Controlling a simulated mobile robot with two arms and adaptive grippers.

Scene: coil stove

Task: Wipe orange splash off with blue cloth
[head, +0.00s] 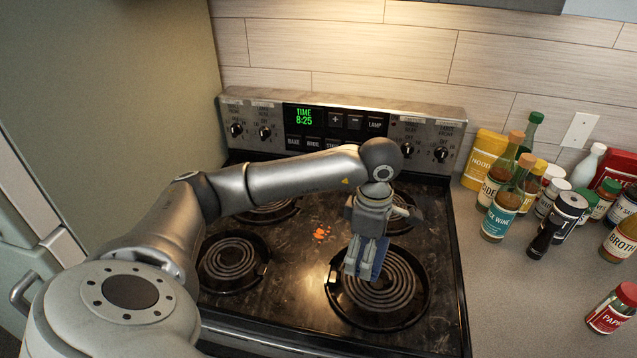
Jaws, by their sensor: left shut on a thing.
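An orange splash (322,233) lies on the dark stove top (300,260), near its middle between the coil burners. My left gripper (360,273) is over the front right burner (390,284), to the right of and nearer than the splash. It is shut on the blue cloth (378,258), which shows as a small blue strip beside the fingers. Most of the cloth is hidden by the gripper. I cannot tell whether the cloth touches the burner. My right gripper is not in view.
The control panel (340,125) with knobs and a green clock rises behind the burners. Several bottles, jars and boxes, among them a cooking wine bottle (502,215), crowd the right counter (510,300). A paprika jar (611,308) stands at the counter's front right.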

